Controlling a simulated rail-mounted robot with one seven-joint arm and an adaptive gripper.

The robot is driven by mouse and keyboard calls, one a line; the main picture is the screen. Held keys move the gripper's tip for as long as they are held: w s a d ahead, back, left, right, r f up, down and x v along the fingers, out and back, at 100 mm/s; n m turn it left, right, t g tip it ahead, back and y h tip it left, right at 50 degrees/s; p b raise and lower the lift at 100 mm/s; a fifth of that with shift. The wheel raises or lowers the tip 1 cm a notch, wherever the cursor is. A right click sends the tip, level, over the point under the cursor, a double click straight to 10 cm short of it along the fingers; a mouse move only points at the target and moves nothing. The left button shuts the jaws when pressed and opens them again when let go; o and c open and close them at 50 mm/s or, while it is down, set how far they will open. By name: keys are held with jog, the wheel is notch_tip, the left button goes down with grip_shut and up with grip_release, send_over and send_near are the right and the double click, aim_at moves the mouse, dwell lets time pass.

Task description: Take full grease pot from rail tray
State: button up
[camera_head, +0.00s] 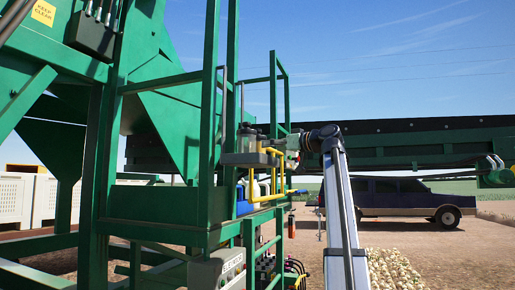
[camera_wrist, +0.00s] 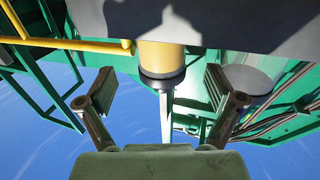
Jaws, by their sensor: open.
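A grease pot (camera_wrist: 162,58) with amber contents and a dark cap shows in the wrist view, between my gripper's fingers but not visibly touched by them. My gripper (camera_wrist: 160,92) is open, one finger on each side of the pot. A second, pale grey pot (camera_wrist: 248,78) stands to the right, beyond the right finger. The grey rail tray (camera_wrist: 225,22) fills the top of the wrist view. In the camera_head view, the rail tray (camera_head: 245,159) hangs on the green frame with small pots (camera_head: 247,139) on it. My gripper (camera_head: 286,146) is at its right end, partly hidden.
Yellow rails (camera_head: 268,199) run below and beside the tray. Green posts (camera_head: 208,130) stand close to its left. Bottles (camera_head: 254,186) sit under the tray. A long green conveyor (camera_head: 420,148) and a parked car (camera_head: 400,198) are behind at the right.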

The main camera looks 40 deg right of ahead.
aim_at(258, 147)
jog(key=shift+w+a, duration=0.15)
jog(key=shift+w, duration=0.5)
jog(key=p+x, duration=0.3)
jog(key=x, duration=0.1)
jog(key=shift+w+a+r, duration=0.15)
jog(key=shift+w+a, duration=0.05)
jog(key=shift+w, duration=0.45)
jog(key=c, duration=1.4)
